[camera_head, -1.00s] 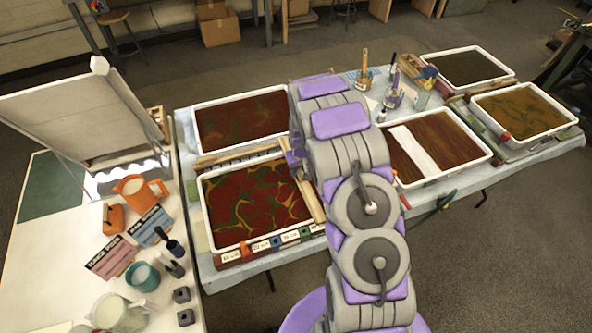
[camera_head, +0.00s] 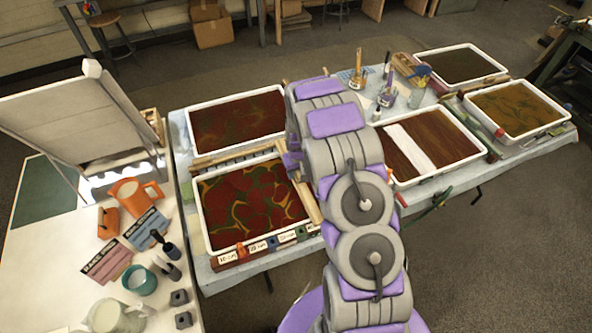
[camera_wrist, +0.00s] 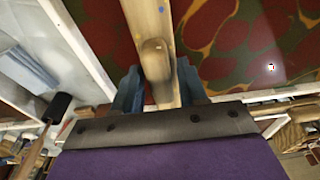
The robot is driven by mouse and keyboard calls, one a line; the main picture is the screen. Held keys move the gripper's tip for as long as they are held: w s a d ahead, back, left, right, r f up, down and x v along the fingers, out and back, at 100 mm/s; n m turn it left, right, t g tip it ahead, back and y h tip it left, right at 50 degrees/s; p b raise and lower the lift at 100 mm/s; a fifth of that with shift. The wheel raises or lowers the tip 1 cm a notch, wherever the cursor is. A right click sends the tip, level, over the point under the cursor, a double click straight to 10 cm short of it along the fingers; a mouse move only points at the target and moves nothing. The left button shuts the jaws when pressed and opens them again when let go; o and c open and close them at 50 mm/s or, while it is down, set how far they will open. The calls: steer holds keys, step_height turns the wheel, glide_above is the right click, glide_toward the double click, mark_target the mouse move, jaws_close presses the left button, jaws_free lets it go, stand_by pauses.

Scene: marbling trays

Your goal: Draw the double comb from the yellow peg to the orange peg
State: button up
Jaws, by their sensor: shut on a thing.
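The double comb shows in the wrist view as a long pale wooden bar (camera_wrist: 146,25) with a rounded handle (camera_wrist: 154,62). My gripper (camera_wrist: 155,88) is shut on this handle, with one blue-grey finger on each side. In the head view the wooden bar (camera_head: 305,195) lies along the right side of the front-left tray (camera_head: 205,215), which holds red, green and yellow marbled paint. An orange peg (camera_head: 243,250) stands on the tray's labelled front edge, with a blue one (camera_head: 272,243) and a green one (camera_head: 301,234) to its right. I cannot make out a yellow peg. My arm hides part of this area.
A toothed wooden rack (camera_head: 240,156) lies between the front-left tray and the back-left tray (camera_head: 191,130). A tray with a white strip (camera_head: 408,145) stands right of my arm. Jugs, cards and bottles crowd the white table (camera_head: 65,235) at left.

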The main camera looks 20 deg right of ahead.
steer(key=shift+d+f, duration=0.15)
steer(key=shift+f, duration=0.45)
steer(key=shift+f, duration=0.25)
steer(key=shift+s+a+f+p, duration=0.1)
steer(key=shift+a+p, duration=0.05)
steer(key=shift+a, duration=1.75)
steer(key=shift+s+a+f+p, duration=0.1)
steer(key=shift+a+p, duration=0.05)
steer(key=shift+a, duration=1.7)
steer(key=shift+a+p, duration=0.3)
steer(key=shift+a, duration=3.65)
steer(key=shift+a, duration=3.85)
